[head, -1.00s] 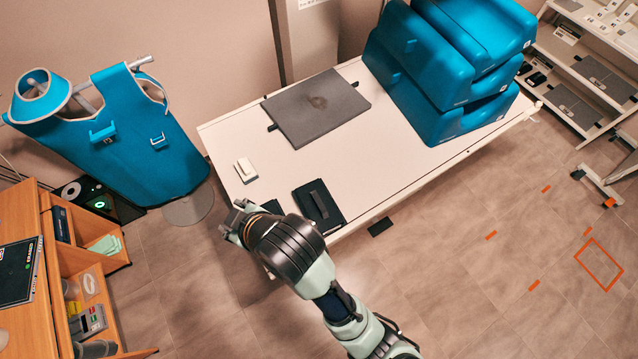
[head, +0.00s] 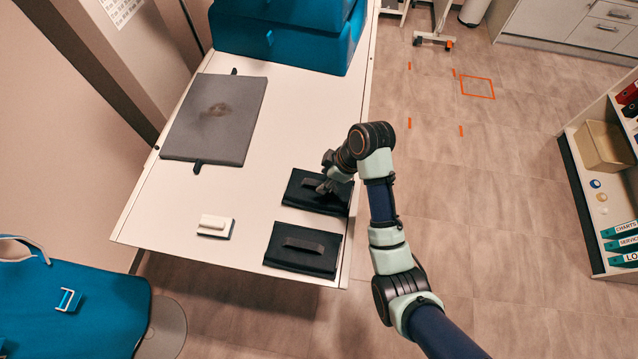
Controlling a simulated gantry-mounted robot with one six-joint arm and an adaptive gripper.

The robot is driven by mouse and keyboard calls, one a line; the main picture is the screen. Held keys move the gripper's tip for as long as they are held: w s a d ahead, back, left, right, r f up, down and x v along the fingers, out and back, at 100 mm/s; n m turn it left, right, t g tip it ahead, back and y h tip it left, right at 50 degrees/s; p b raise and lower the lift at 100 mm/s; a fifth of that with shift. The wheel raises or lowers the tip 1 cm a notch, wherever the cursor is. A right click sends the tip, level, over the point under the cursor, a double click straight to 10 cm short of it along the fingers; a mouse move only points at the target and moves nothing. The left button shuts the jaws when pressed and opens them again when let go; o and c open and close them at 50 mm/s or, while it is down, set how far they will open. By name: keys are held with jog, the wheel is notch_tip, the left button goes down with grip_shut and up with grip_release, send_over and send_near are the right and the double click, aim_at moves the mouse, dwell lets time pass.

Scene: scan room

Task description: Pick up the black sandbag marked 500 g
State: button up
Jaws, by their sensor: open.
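Two black sandbags with top handles lie side by side near the edge of the white table (head: 255,185). The farther sandbag (head: 298,195) is partly covered by my gripper. The nearer sandbag (head: 290,262) is fully in view. No 500 g marking can be read on either one. My gripper (head: 324,184) is open, over the right part of the farther sandbag and just right of its handle. I cannot tell whether it touches the bag.
A white block (head: 216,226) lies left of the sandbags. A grey pad (head: 215,120) lies further back, before the blue cushions (head: 285,40). The floor right of the table is clear near my arm.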

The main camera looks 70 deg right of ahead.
aim_at(319, 183)
jog(key=b+x, duration=0.1)
jog(key=x, duration=0.4)
jog(key=shift+d+f, duration=0.1)
jog(key=shift+d, duration=0.05)
grip_shut()
